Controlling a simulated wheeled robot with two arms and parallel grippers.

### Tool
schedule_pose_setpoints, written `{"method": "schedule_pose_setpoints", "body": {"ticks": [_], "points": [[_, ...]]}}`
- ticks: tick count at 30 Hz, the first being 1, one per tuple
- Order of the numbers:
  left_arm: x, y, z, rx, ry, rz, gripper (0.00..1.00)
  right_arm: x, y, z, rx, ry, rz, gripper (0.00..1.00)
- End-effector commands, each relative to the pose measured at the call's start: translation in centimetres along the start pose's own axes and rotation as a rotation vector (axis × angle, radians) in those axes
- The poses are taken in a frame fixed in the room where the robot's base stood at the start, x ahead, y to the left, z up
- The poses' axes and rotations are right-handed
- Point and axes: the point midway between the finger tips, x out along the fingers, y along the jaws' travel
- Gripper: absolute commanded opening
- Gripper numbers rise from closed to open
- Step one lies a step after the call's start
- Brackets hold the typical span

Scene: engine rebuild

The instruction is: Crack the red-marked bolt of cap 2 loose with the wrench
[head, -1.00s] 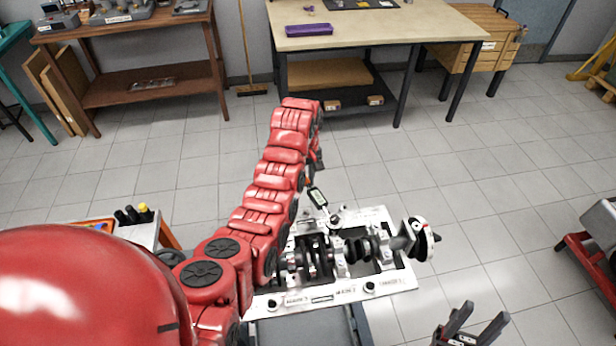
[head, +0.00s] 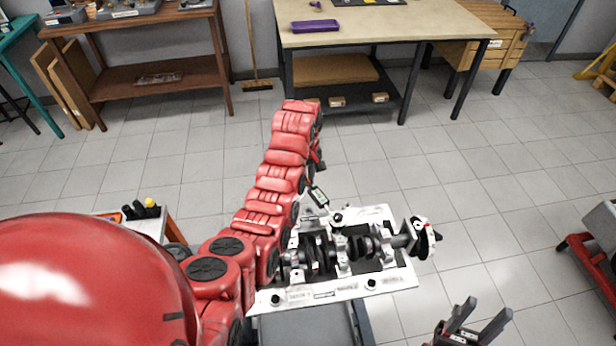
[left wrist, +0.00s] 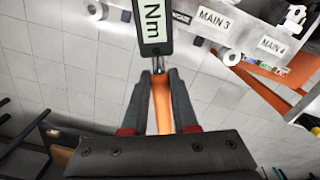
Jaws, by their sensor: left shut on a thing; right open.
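The wrench has a dark body with a green-edged "Nm" display (left wrist: 153,22) and an orange handle (left wrist: 162,108). My left gripper (left wrist: 159,82) is shut on that handle in the left wrist view. In the head view the wrench display (head: 318,196) shows beyond my left arm, slanting down toward the engine block plate. The white plate (head: 330,293) carries the crankshaft (head: 398,241) and its bearing caps (head: 341,254). The wrench's far end is near the plate's back edge; its contact with a bolt and the red mark cannot be made out. My right gripper (head: 489,309) is open and empty, right of the plate.
The left wrist view shows labels MAIN 3 (left wrist: 215,20) and MAIN 4 (left wrist: 273,46). A workbench (head: 390,28) stands at the back with a purple tray (head: 314,26). A red stand (head: 575,253) is at the right. The floor between is free.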

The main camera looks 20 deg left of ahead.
Motion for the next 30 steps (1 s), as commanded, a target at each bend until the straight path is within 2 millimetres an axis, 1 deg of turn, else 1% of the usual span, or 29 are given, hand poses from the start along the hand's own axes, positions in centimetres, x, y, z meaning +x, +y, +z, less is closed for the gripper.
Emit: {"method": "schedule_pose_setpoints", "body": {"ticks": [1,6,20,30], "points": [[-0.1,-0.2,0.0,-0.008,-0.001,-0.003,0.00,0.4,0.0,-0.1,0.000,0.000,0.000,0.50],[-0.1,-0.7,0.0,-0.036,-0.001,-0.002,0.00,0.9,0.0,-0.1,0.000,0.000,0.000,0.50],[0.0,-0.8,0.0,-0.049,0.000,-0.001,0.00,1.0,0.1,-0.2,0.000,0.000,0.000,0.50],[-0.2,-1.5,0.0,-0.097,0.001,0.002,0.00,2.1,0.1,-0.3,0.000,0.000,0.000,0.50]]}}
